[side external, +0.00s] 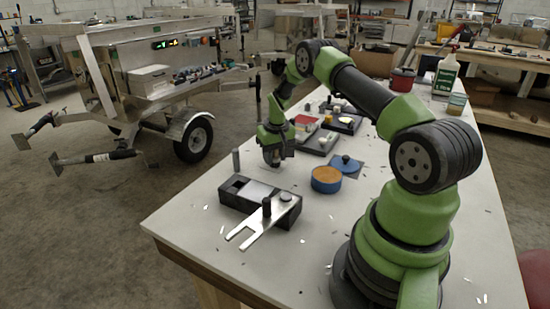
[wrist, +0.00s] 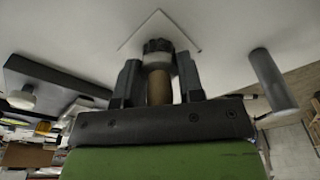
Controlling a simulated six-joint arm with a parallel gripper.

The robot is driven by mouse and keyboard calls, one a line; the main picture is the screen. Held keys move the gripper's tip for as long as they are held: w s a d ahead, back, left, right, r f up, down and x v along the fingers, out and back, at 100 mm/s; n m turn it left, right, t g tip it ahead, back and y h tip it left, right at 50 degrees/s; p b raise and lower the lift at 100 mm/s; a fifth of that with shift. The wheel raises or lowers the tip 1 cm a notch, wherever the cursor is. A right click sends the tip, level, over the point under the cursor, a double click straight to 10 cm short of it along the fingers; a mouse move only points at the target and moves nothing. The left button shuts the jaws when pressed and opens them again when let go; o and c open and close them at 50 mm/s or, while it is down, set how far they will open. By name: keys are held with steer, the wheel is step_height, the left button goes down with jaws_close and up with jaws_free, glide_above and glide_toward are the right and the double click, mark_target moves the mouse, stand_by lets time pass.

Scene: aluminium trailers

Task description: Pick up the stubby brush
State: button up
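The stubby brush (wrist: 158,85) shows in the wrist view, with a brown handle, a pale band and a dark end. It lies between the two fingers of my gripper (wrist: 160,82), with narrow gaps seen on both sides, so the gripper looks open around it. The dark end reaches over a white square (wrist: 183,27) on the table. In the side view my gripper (side external: 275,162) points down low over the table, and the brush there is too small and hidden to make out.
A grey cylinder (side external: 236,160) stands close by; it shows at right in the wrist view (wrist: 273,79). A black block (side external: 229,201) with a forked metal plate (side external: 249,230) is in front. A blue round container (side external: 326,187) and dark trays (side external: 318,146) lie rightward and behind.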

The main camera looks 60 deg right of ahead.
steer(key=shift+c, duration=1.4)
step_height(320, 180, up, 10)
